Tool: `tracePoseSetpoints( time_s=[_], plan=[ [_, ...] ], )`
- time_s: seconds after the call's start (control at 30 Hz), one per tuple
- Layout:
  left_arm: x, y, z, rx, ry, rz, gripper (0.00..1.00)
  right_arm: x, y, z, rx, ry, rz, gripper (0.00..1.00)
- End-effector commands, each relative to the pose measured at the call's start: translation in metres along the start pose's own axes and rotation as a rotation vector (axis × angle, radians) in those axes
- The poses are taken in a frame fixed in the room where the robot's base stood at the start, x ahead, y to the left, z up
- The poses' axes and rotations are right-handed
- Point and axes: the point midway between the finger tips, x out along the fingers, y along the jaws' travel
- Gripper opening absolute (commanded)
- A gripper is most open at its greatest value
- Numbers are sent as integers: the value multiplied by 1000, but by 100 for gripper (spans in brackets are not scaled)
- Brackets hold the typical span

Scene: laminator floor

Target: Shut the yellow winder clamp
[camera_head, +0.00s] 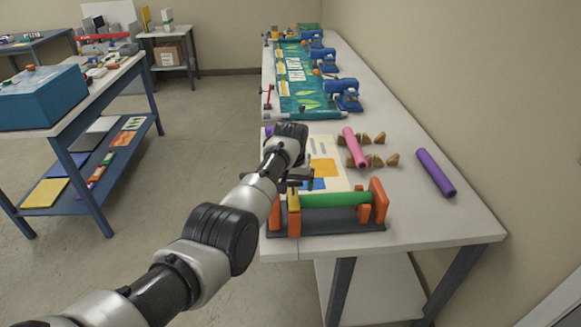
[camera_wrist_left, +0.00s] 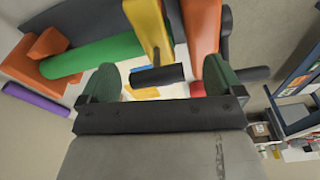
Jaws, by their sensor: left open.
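The yellow winder clamp (camera_head: 293,203) is at the left end of the winder, beside an orange upright. In the left wrist view the yellow clamp (camera_wrist_left: 148,24) ends near a short black bar (camera_wrist_left: 158,76). The green roll (camera_head: 335,200) lies across the winder's orange supports above a dark base (camera_head: 330,221). My left gripper (camera_head: 298,179) is just behind the clamp, partly hidden by my own arm. In the left wrist view my left gripper (camera_wrist_left: 160,80) is open, its green pads on either side of the black bar. Contact cannot be told. My right gripper is out of view.
A pink roll (camera_head: 354,147), brown wedge-like pieces (camera_head: 373,160) and a purple roll (camera_head: 436,172) lie on the white bench (camera_head: 450,221). Printed sheets (camera_head: 324,155) lie behind the winder. Blue clamp-like devices (camera_head: 341,91) stand farther back.

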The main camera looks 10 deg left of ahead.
Motion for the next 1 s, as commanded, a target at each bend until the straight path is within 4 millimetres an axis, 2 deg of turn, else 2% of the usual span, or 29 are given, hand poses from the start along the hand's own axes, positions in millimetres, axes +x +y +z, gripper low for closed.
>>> tracePoseSetpoints(
  time_s=[0.07,0.3,0.43,0.6,1.0],
  plan=[
    [-15,0,0,0,4,1,95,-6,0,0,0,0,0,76],
    [-60,-2,-1,-2,3,0,95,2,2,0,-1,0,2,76],
    [-78,-2,-1,-2,1,0,95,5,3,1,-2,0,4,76],
    [-88,-3,0,-2,-1,-1,95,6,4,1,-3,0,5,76],
    [-89,-3,0,-2,-2,-1,95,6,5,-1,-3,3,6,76]
  ],
)
